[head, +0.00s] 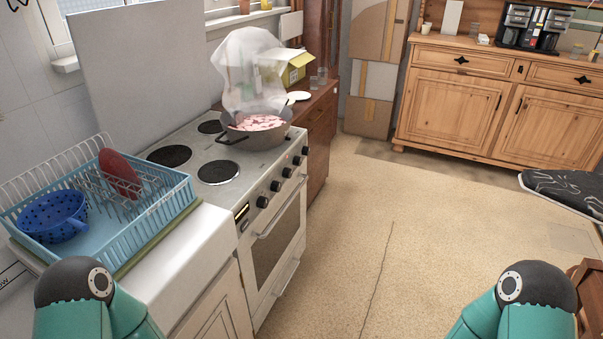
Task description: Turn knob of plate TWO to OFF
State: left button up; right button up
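A white stove (190,185) stands left of the middle in the head view. Three dark round plates show on its top: one at the left (169,156), one nearer the front (218,173) and a smaller one at the back (210,127). A pot (262,138) with pink pieces stands at the right end, with whitish steam above it. Several black knobs line the front panel, including one at the near end (262,202) and another beside it (275,186). Their labels and settings are too small to read. Only my teal arm links show; neither gripper is in view.
A blue dish rack (160,212) with a blue colander (53,216) and a red plate (119,172) stands on the near counter. A wooden cabinet (465,105) stands at the back right. The floor (400,230) before the stove is clear.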

aim_at(288, 172)
jog(key=z, duration=0.5)
jog(key=i, duration=0.55)
jog(key=z, duration=0.65)
jog(key=i, duration=1.45)
jog(key=u, duration=0.45)
